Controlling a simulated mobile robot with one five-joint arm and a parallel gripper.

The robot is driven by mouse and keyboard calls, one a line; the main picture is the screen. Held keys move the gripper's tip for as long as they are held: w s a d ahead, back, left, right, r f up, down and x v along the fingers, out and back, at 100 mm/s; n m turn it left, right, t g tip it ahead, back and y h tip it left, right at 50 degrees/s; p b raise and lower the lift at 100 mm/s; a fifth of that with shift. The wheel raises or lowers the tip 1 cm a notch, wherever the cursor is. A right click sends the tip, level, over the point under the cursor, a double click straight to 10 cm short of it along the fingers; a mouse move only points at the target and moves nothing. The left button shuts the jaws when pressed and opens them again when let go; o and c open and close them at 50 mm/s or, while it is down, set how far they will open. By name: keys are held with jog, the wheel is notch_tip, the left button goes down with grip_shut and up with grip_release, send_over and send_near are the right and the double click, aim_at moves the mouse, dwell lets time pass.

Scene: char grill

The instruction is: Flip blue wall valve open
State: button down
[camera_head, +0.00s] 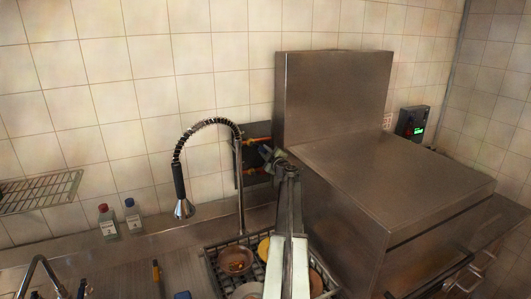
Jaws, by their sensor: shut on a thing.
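A dark wall panel (243,152) carries two copper-coloured pipe fittings, an upper one (257,141) and a lower one (256,171), left of the big steel machine. My arm reaches up from the bottom of the picture. My gripper (266,153) is at the right side of this panel, between the two fittings, and is shut on the blue wall valve. The valve's handle is mostly hidden behind the gripper and too small to make out, so I cannot tell its angle.
A steel hood machine (390,180) stands close on the right of my arm. A spring-hose tap (177,180) rises on the left. A dish rack (208,262) with bowls lies below. Two bottles (107,222) (132,216) stand by the tiled wall.

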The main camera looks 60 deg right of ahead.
jog(key=shift+w+a, duration=0.1)
jog(key=shift+w, duration=0.1)
jog(key=c, duration=1.3)
grip_release()
jog(key=shift+w, duration=0.1)
jog(key=v, duration=0.8)
